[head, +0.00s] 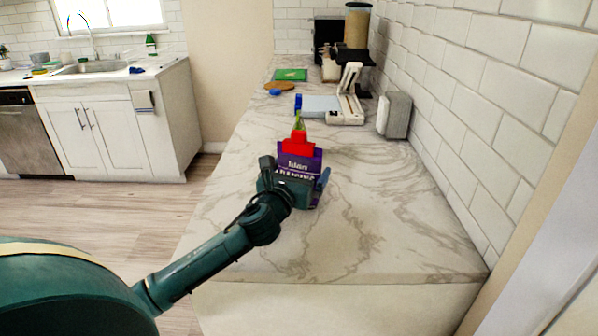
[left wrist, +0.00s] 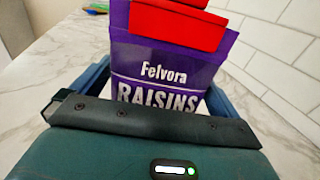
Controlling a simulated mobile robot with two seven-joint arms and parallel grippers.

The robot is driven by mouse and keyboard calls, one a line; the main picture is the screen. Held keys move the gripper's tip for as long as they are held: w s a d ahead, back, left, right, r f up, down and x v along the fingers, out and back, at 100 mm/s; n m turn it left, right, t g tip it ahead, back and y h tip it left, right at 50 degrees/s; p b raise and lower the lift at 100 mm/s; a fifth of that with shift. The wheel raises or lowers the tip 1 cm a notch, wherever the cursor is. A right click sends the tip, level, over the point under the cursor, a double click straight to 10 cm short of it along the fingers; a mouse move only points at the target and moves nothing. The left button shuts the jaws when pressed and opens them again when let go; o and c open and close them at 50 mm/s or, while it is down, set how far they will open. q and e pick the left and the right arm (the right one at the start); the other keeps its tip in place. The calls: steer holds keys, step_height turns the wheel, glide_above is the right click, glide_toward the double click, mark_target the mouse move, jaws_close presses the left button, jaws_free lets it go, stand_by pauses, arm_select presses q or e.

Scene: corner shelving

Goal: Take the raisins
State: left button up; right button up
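The raisins (head: 301,166) are in a purple packet with white lettering, upright on the marble counter. It also shows large in the left wrist view (left wrist: 165,70), with "Felvora RAISINS" on its face. My left gripper (head: 294,176) is low at the packet, with its blue fingers (left wrist: 215,100) spread to either side of it. The fingers look open around the packet; whether they touch its sides I cannot tell. The gripper body hides the packet's lower part. My right gripper is not in view.
A red item (head: 297,143) is at the packet's top, with something green above it. Behind stand a white device (head: 347,100), a light blue box (head: 318,105) and a grey-white block (head: 394,115) by the tiled wall. The counter (head: 375,240) is clear in front and right.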

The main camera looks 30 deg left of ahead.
arm_select(q)
steer(key=shift+f, duration=0.1)
steer(key=shift+s, duration=0.2)
steer(key=b+v, duration=0.1)
steer(key=v, duration=1)
steer(key=shift+s, duration=0.35)
steer(key=shift+s+d, duration=0.15)
steer(key=shift+s, duration=0.35)
